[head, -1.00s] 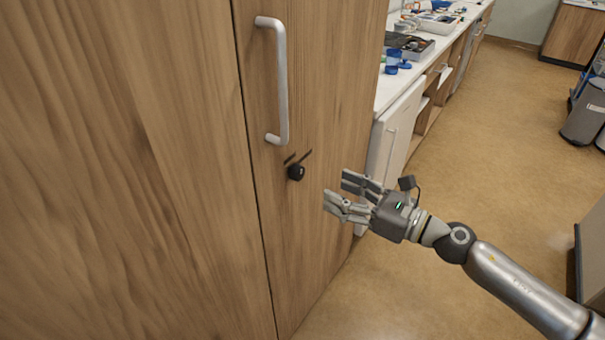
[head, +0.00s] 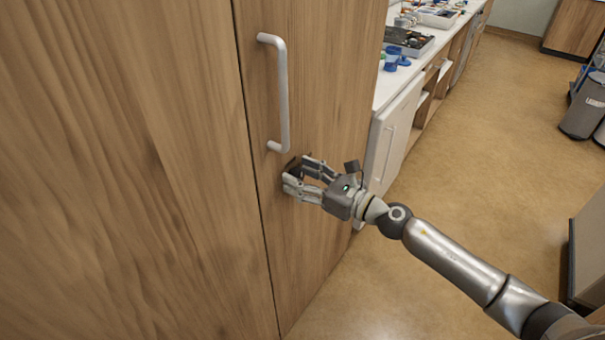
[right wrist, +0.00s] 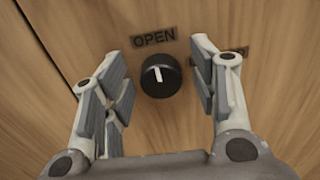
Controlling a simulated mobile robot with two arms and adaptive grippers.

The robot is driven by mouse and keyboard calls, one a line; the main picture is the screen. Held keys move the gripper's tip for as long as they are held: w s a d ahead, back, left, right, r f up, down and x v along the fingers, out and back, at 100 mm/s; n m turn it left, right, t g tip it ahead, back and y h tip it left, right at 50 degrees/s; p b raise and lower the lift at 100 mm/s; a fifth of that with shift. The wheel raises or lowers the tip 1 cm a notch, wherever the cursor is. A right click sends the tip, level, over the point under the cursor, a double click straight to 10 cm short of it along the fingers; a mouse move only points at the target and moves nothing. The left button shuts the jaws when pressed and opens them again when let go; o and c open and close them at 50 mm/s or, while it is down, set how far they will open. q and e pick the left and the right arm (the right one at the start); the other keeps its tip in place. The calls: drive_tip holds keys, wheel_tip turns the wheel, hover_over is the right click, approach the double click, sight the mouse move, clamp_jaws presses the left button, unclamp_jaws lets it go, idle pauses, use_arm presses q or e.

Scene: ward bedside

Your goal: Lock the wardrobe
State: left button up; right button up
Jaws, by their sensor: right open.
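The wooden wardrobe (head: 150,150) fills the left of the head view, its doors shut with a vertical grey handle (head: 283,95) on the right door. A round black lock knob (right wrist: 160,76) shows in the right wrist view, its white mark pointing up toward the label OPEN (right wrist: 153,38). A second label (right wrist: 238,52) to the right is mostly hidden by a finger. My right gripper (head: 297,176) is open at the knob, below the handle. In the right wrist view its fingers stand on both sides of the knob, with gaps visible. My left gripper is not in view.
A white counter (head: 388,92) with trays and blue items runs back to the right of the wardrobe. A grey bin (head: 583,110) stands far right. Open floor (head: 470,150) lies between them.

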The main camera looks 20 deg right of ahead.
drive_tip(key=c, duration=1)
